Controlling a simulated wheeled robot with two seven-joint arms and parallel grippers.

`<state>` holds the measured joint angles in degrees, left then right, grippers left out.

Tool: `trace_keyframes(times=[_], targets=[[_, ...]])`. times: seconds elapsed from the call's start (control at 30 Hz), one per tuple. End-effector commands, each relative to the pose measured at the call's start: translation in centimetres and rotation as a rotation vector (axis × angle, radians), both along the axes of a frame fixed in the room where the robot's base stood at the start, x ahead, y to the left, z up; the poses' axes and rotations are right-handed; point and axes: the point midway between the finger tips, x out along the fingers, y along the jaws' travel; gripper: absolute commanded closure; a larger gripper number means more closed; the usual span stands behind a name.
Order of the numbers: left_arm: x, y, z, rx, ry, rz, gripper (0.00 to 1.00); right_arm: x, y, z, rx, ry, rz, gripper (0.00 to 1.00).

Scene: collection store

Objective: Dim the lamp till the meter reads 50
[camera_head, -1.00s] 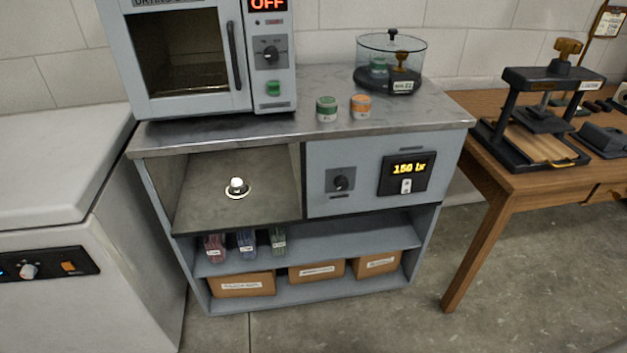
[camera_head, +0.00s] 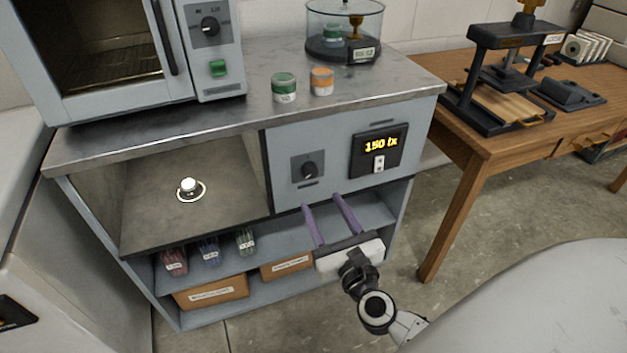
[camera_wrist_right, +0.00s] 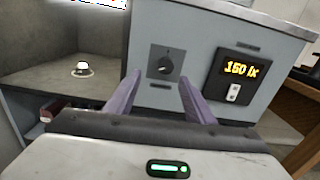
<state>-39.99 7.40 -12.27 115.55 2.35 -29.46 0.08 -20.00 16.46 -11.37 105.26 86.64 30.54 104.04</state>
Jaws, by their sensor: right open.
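The meter (camera_head: 378,147) on the cabinet front reads 150 lx in yellow digits; it also shows in the right wrist view (camera_wrist_right: 238,75). A small white lamp or sensor dome (camera_head: 188,186) stands in a pale ring inside the open bay. My right gripper (camera_head: 325,206) is open and empty, its purple fingers apart below the knob and meter, touching neither. My left gripper is out of view.
An oven (camera_head: 110,45) and green (camera_head: 284,88) and orange (camera_head: 322,82) jars stand on the metal worktop (camera_head: 220,118), with a glass desiccator (camera_head: 344,30) behind. Shelves below hold cardboard boxes (camera_head: 209,292). A wooden table (camera_head: 505,140) with a press stands at right.

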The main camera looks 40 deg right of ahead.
Motion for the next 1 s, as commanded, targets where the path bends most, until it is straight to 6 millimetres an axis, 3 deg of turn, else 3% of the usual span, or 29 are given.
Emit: trace_keyframes(times=[0.17,0.7,1.0], targets=[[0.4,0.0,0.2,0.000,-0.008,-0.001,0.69,1.0,-1.4,-0.1,0.112,-0.024,-0.043,0.51],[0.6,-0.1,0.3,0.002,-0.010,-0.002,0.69,9.2,-3.8,-0.2,0.107,-0.021,-0.040,0.51],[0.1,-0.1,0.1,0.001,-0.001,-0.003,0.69,10.0,-4.1,-0.3,0.108,-0.019,-0.039,0.51]])
